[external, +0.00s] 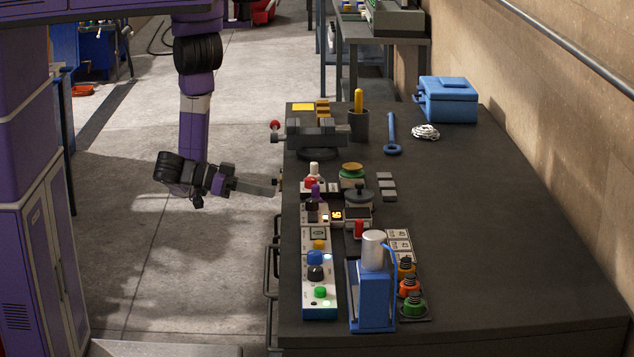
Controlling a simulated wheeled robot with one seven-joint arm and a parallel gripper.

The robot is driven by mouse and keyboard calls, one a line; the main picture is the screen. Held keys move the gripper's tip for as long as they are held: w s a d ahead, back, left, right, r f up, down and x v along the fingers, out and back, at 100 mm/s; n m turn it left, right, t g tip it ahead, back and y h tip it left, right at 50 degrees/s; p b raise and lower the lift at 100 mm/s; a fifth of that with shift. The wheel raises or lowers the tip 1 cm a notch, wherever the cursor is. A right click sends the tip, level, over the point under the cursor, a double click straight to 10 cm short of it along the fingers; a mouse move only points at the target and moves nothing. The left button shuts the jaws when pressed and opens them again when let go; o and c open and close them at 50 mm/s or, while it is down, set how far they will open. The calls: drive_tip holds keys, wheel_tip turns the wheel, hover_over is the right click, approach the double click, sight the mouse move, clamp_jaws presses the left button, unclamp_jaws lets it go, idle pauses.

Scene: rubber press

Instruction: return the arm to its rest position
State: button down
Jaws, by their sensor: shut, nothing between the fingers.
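My arm (193,120) hangs down from the upper left, in purple and black, and bends at the wrist toward the bench. My gripper (278,184) points right, its tips at the left edge of the dark workbench (480,230). It is shut, with nothing seen in it. Whether the tips touch the bench edge cannot be told from this view.
Near the gripper stand a white panel with knobs (317,286), a grey vise (318,137) with a red-tipped handle, and a blue press (371,300). A blue toolbox (447,99) is at the back. Open floor (130,215) lies left of the bench.

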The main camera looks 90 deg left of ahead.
idle(0.3)
drive_tip(key=s+d+f+m+g+h, duration=0.1)
drive_tip(key=d+f+m+g+h, duration=0.15)
drive_tip(key=d+m+h, duration=0.7)
drive_tip(key=w+a+n+t+y, duration=0.1)
drive_tip(key=w+a, duration=0.1)
drive_tip(key=a, duration=0.9)
drive_tip(key=w+a+n+t, duration=0.1)
drive_tip(key=w+a, duration=0.1)
drive_tip(key=a, duration=0.9)
drive_tip(key=s+a+f+n+y, duration=0.1)
drive_tip(key=s+a+n+y, duration=0.2)
drive_tip(key=a, duration=0.5)
drive_tip(key=s+a+f+n+y, duration=0.1)
drive_tip(key=s+a+n+y, duration=0.2)
drive_tip(key=a+y, duration=0.2)
drive_tip(key=a, duration=0.3)
drive_tip(key=shift+n+y, duration=0.35)
drive_tip(key=shift+f, duration=0.1)
